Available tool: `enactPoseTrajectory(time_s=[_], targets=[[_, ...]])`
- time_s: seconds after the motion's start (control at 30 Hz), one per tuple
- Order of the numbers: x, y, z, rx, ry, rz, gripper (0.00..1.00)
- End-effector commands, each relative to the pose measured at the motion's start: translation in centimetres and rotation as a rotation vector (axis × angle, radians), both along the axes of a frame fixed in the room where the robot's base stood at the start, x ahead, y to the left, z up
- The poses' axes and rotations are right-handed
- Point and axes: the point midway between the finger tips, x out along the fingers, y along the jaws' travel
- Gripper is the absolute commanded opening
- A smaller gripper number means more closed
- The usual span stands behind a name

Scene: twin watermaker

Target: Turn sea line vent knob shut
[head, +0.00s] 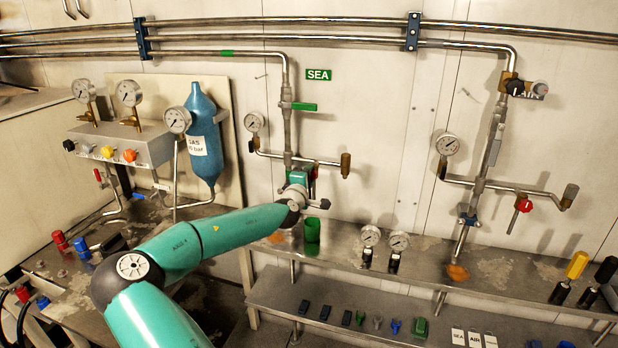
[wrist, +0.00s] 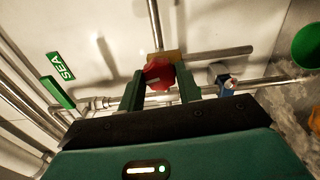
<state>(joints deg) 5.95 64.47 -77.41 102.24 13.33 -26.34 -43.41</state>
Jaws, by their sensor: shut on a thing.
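The vent knob is red and sits on a brass fitting of the sea line pipework. In the wrist view the knob (wrist: 159,76) is between the two green fingers of my gripper (wrist: 160,80), which is shut on it. A light mark shows on the knob's face. In the head view my gripper (head: 304,178) is at the lower part of the sea line pipe (head: 287,132), below the green SEA sign (head: 318,75). The arm and gripper mostly hide the knob there.
A green lever (head: 303,106) is on the sea pipe above my gripper, and a pressure gauge (head: 254,122) is to its left. A green cup (head: 312,230) stands on the shelf below. The air line (head: 492,140) with another red knob (head: 524,205) is to the right.

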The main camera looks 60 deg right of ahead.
Motion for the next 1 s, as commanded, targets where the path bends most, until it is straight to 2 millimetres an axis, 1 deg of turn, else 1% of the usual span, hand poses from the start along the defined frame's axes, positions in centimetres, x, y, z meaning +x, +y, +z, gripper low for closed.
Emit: enactPoseTrajectory(time_s=[0.1, 0.3, 0.5, 0.9, 0.93, 1.0], targets=[[-0.01, 0.02, 0.04, 0.012, -0.073, 0.000, 0.11], [0.02, 0.03, 0.04, 0.025, -0.157, 0.001, 0.11], [0.02, 0.02, 0.05, 0.030, -0.190, 0.001, 0.11], [0.02, 0.02, 0.04, 0.031, -0.195, 0.001, 0.11], [0.01, 0.02, 0.04, 0.031, -0.195, 0.001, 0.40], [0.02, 0.02, 0.04, 0.031, -0.195, 0.001, 0.54]])
